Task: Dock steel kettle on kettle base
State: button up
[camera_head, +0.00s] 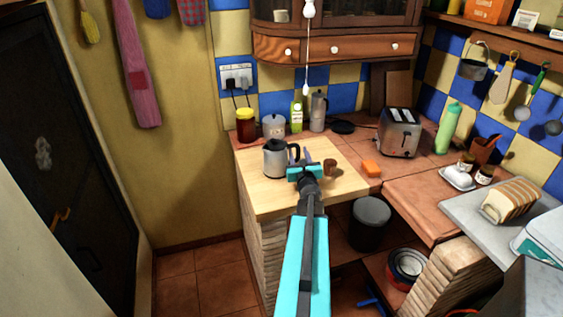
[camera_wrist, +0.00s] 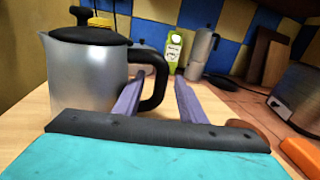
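The steel kettle (camera_head: 275,159) stands upright on the light wooden board, with a black lid and black handle. In the wrist view the kettle (camera_wrist: 88,75) is at the left, its handle pointing right. My gripper (camera_head: 306,158) is open just right of the kettle. In the wrist view its two purple fingers (camera_wrist: 160,80) appear on either side of the handle's upright part; I cannot tell whether they touch it. A flat black disc, probably the kettle base (camera_head: 342,127), lies on the tiled counter behind, right of the moka pot; it also shows in the wrist view (camera_wrist: 224,81).
A red-brown jar (camera_head: 246,126), grey canister (camera_head: 273,126), green-labelled bottle (camera_head: 296,115) and moka pot (camera_head: 318,112) stand behind the kettle. A small brown cup (camera_head: 330,167) is right of my gripper. An orange block (camera_head: 371,168) and a toaster (camera_head: 399,133) are farther right.

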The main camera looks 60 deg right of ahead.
jog(key=shift+p+x, duration=1.35)
jog(key=shift+x, duration=1.05)
grip_shut()
